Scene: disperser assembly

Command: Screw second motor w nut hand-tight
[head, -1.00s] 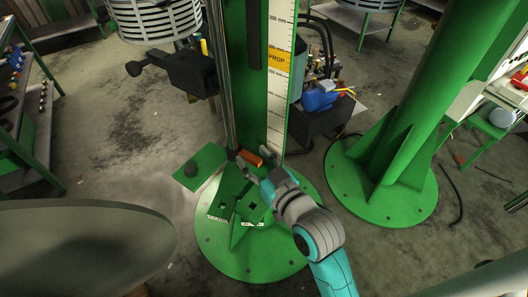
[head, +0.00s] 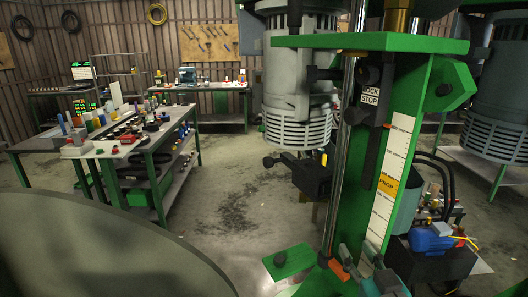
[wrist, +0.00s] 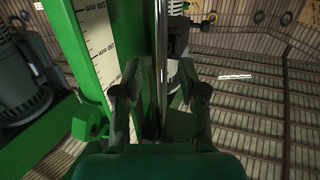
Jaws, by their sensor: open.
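A large grey finned motor (head: 297,85) hangs beside the green column (head: 405,130) in the head view. A second grey motor (head: 497,85) shows at the right edge, and part of a grey motor (wrist: 22,80) shows at the left of the wrist view. I cannot make out a motor nut. My gripper (head: 356,262) is low at the column's foot, below the motors and well apart from them. In the wrist view its fingers (wrist: 161,88) are spread, pointing up along the column and a shiny rod (wrist: 160,50), with nothing held between them.
An orange piece (head: 338,268) is close beside the gripper. A black clamp-like block (head: 300,174) juts left of the column. A green plate (head: 288,262) is low at left. A tool-covered workbench (head: 130,145) stands at left. The floor (head: 215,215) between is clear.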

